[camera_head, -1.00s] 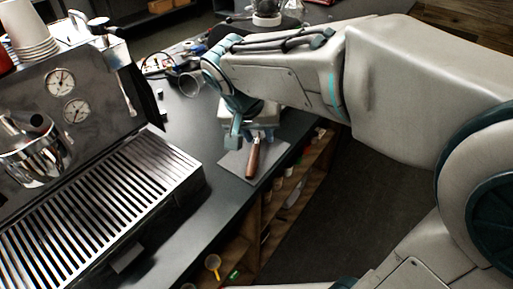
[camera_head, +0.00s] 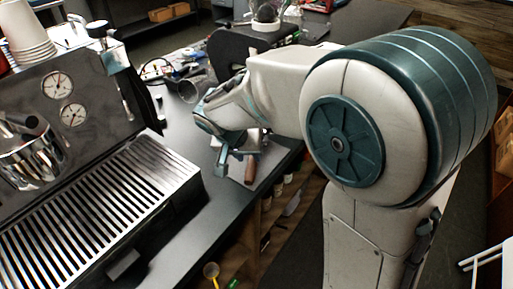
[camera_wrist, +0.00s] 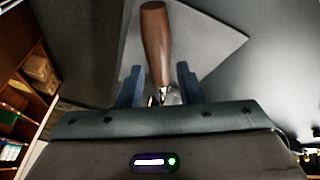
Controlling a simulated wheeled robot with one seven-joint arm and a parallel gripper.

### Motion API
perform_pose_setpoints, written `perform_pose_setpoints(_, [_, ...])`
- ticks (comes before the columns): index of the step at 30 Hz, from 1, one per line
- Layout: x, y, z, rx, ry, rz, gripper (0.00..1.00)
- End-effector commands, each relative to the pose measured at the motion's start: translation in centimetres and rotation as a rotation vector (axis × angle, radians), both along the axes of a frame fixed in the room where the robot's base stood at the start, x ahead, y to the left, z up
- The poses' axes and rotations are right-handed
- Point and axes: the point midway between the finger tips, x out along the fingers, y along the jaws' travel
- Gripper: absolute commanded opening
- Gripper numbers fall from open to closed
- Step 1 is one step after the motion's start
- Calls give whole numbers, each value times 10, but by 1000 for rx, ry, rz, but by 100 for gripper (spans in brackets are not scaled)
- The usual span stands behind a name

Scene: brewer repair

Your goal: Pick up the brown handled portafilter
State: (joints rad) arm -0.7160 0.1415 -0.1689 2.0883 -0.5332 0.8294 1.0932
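The portafilter's brown handle (camera_head: 251,170) lies on a grey mat (camera_head: 238,178) near the counter's edge. In the wrist view the handle (camera_wrist: 155,45) points away from my gripper, and a bit of shiny metal shows at its near end. My gripper (camera_head: 222,163) is just left of the handle in the head view. In the wrist view my gripper (camera_wrist: 158,85) is open, with one blue finger on each side of the portafilter and gaps between. The rest of the portafilter is hidden by my gripper.
The espresso machine (camera_head: 95,185) with its slatted drip tray stands on the left. Dark counter (camera_head: 185,235) between it and the mat is clear. Shelves with small items (camera_head: 265,215) are below the edge.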

Motion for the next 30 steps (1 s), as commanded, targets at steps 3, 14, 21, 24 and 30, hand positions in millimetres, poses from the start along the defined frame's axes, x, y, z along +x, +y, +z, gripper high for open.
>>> perform_pose_setpoints(3, [9,-7,-13,-3,4,-2,33])
perform_pose_setpoints(14, [18,-13,-35,-1,1,-1,33])
perform_pose_setpoints(21, [17,-12,-35,-1,1,-1,0])
perform_pose_setpoints(24, [18,-12,-34,0,0,0,0])
perform_pose_setpoints(30, [18,-12,-33,1,-1,0,0])
